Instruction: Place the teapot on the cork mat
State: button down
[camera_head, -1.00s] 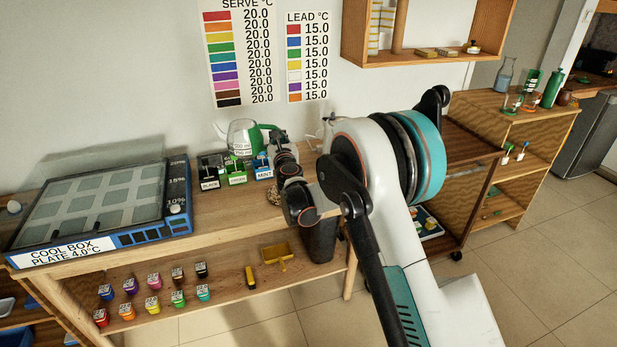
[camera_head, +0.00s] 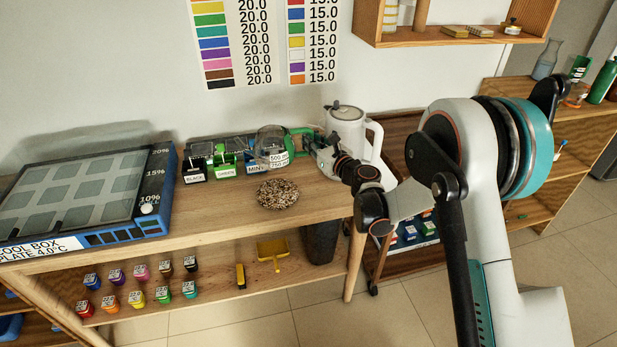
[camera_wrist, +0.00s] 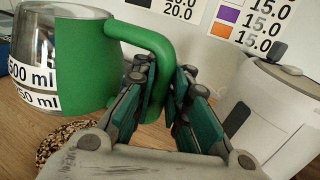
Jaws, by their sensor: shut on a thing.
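The teapot (camera_head: 272,149) is a clear glass pot with a green band, a green handle and a volume label. In the wrist view the teapot (camera_wrist: 65,60) is at the left, upright. My gripper (camera_wrist: 172,85) is shut on its green handle; it also shows in the head view (camera_head: 312,141). The round, speckled cork mat (camera_head: 278,194) lies bare on the wooden counter, in front of the teapot in the head view. Part of the mat (camera_wrist: 62,137) shows below the teapot in the wrist view. I cannot tell how high the teapot is above the counter.
A white kettle (camera_head: 346,130) stands close behind my gripper. Labelled tea boxes (camera_head: 224,165) stand left of the teapot. The cool box (camera_head: 85,195) fills the counter's left end. The counter (camera_head: 215,210) is clear around the mat's left and front.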

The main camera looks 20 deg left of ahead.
notch_tip(320, 180, down, 12)
jog(key=b, duration=0.4)
jog(key=shift+f, duration=0.15)
jog(key=c, duration=1.6)
grip_release()
